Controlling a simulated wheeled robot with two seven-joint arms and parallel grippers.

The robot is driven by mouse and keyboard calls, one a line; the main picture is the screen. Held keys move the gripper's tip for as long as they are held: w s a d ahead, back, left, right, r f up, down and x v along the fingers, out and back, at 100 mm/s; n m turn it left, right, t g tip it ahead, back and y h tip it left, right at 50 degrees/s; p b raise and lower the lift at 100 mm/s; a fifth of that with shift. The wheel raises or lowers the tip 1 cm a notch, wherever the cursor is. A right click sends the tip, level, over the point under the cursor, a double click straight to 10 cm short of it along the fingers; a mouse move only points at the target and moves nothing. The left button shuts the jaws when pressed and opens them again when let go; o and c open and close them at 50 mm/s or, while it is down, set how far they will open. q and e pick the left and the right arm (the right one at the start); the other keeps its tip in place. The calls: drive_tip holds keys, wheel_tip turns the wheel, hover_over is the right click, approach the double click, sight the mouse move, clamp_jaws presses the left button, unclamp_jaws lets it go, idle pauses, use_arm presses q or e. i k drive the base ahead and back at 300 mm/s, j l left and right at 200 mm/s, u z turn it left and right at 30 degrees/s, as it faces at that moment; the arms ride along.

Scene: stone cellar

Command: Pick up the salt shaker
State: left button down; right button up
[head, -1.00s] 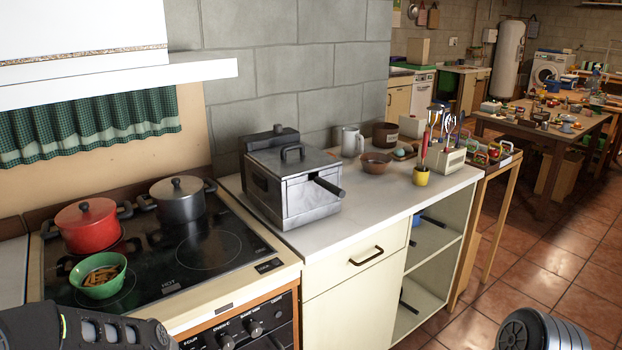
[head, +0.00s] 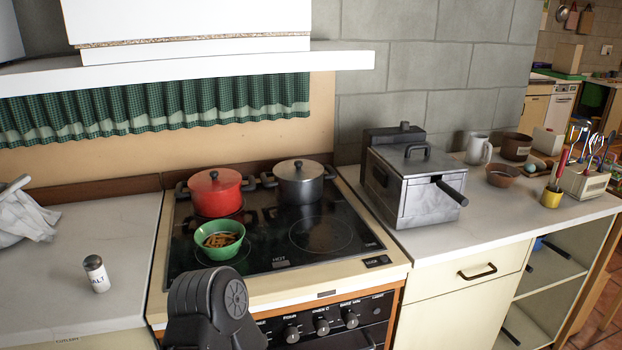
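The salt shaker (head: 97,275) is a small white cylinder with a dark metal cap and the lettering "ALT" visible. It stands on the white counter (head: 60,250) left of the stove, near the front edge. It tilts slightly in the picture but appears to stand on its base. A dark part of my own arm shows at the bottom centre, in front of the stove and right of the shaker. Neither gripper's fingers are in view.
The stove (head: 290,262) holds a red pot (head: 214,192), a steel pot (head: 300,184) and a green bowl (head: 219,240) of food. A crumpled white cloth (head: 25,215) lies at the far left. A metal fryer (head: 412,185) stands on the right counter. Counter around the shaker is clear.

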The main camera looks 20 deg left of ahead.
sight(95, 266)
drive_tip(key=u, duration=2)
